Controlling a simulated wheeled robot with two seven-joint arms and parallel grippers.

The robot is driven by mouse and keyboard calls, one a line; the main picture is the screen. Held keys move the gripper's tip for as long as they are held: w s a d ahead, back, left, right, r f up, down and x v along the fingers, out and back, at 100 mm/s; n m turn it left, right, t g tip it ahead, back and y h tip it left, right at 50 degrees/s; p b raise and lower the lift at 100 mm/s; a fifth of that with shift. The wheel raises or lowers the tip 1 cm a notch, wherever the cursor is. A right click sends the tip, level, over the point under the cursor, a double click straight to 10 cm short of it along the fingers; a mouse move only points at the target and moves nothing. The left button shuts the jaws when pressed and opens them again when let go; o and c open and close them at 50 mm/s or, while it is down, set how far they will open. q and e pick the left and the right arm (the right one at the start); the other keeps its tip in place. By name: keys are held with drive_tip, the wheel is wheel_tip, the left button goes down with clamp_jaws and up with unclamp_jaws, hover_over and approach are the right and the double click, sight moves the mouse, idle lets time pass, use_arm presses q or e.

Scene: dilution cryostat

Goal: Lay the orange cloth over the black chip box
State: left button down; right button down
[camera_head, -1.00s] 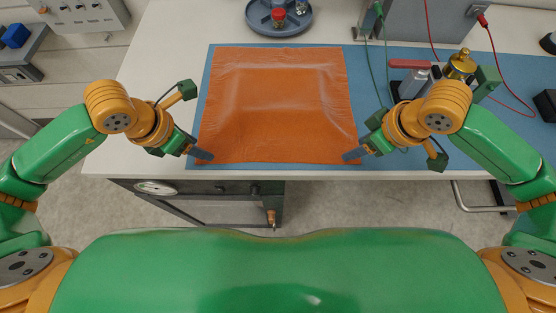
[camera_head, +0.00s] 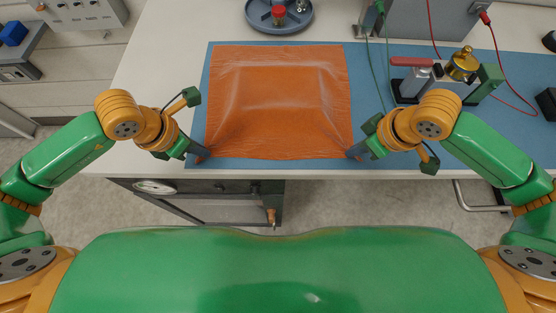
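The orange cloth (camera_head: 278,92) lies spread on the blue mat (camera_head: 200,128). It drapes over a raised, box-like shape in its middle, with the top edges showing as ridges. The black chip box itself is not visible; the cloth hides whatever is beneath. My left gripper (camera_head: 202,154) is at the cloth's near left corner, its fingers closed on it. My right gripper (camera_head: 355,152) is at the near right corner, also closed on it. Creases run from the raised shape towards both held corners.
A round grey-blue tray (camera_head: 262,22) with a red-capped vial (camera_head: 278,14) stands behind the cloth. To the right are a red-handled device (camera_head: 410,75), a brass part (camera_head: 462,64) and red and green cables. The white table is clear at the left.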

drive_tip(key=shift+f, duration=0.1)
idle(0.3)
